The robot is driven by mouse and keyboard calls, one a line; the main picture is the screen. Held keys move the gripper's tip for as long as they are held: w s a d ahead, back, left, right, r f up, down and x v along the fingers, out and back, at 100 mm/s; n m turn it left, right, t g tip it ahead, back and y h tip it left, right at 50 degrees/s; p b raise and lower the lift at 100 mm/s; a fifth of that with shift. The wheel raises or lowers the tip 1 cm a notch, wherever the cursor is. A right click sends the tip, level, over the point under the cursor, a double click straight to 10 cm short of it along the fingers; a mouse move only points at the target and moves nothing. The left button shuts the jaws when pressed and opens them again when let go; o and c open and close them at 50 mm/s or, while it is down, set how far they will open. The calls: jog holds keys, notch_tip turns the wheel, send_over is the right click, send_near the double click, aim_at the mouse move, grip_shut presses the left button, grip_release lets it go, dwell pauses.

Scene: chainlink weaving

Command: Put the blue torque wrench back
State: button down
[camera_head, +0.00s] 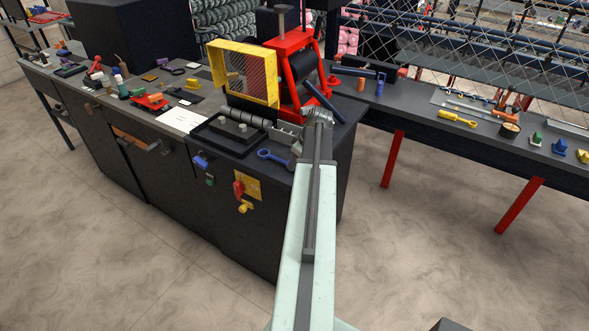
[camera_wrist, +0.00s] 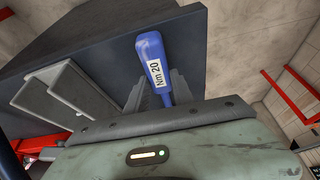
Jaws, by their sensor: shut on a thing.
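The blue torque wrench (camera_wrist: 152,62) shows in the wrist view as a blue handle with a white "Nm 20" label. My gripper (camera_wrist: 158,86) is shut on it, with a grey finger on either side of the handle. The wrench's far end is hidden in the wrist view. I cannot tell whether it touches the bench.
The red machine with a yellow mesh guard (camera_head: 244,74) stands close behind. A blue spanner (camera_head: 274,157) and a black tray (camera_head: 222,145) lie on the dark bench left of my arm. A grey channel piece (camera_wrist: 62,92) is beside the fingers. Another bench (camera_head: 420,104) stands right; the floor between is clear.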

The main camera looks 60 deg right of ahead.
jog(key=shift+f, duration=0.2)
jog(key=c, duration=1.1)
grip_release()
jog(key=shift+r, duration=0.1)
jog(key=p+v, duration=0.7)
jog(key=v, duration=0.1)
jog(key=shift+s+a, duration=0.1)
jog(key=shift+s, duration=0.05)
jog(key=shift+f, duration=0.25)
